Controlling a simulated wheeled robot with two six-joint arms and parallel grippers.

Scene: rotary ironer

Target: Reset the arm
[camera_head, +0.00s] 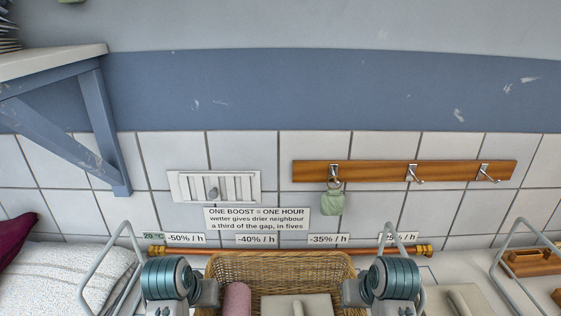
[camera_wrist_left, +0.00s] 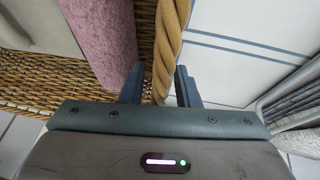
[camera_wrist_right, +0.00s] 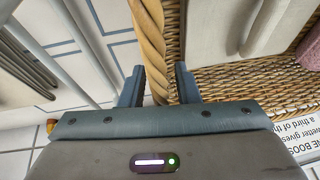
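My left gripper (camera_wrist_left: 160,84) and my right gripper (camera_wrist_right: 160,84) are each open, with fingers apart. In both wrist views the twisted rim of a wicker basket (camera_wrist_left: 166,45) runs through the gap between the fingers, with space beside it. I cannot tell whether the fingers touch the rim. In the head view the basket (camera_head: 280,266) is at bottom centre, with my left wrist (camera_head: 170,280) at its left side and my right wrist (camera_head: 390,280) at its right. The fingertips are hidden there. The basket holds a pink roll (camera_head: 237,299) and a pale folded cloth (camera_head: 297,305).
A wooden hook rail (camera_head: 390,172) carries a green tag (camera_head: 332,203). A vent (camera_head: 214,187) and a sign (camera_head: 257,218) are on the tiled wall. A copper pipe (camera_head: 230,250) runs behind the basket. White cloth (camera_head: 60,278) lies left; a wire rack (camera_head: 510,270) stands right.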

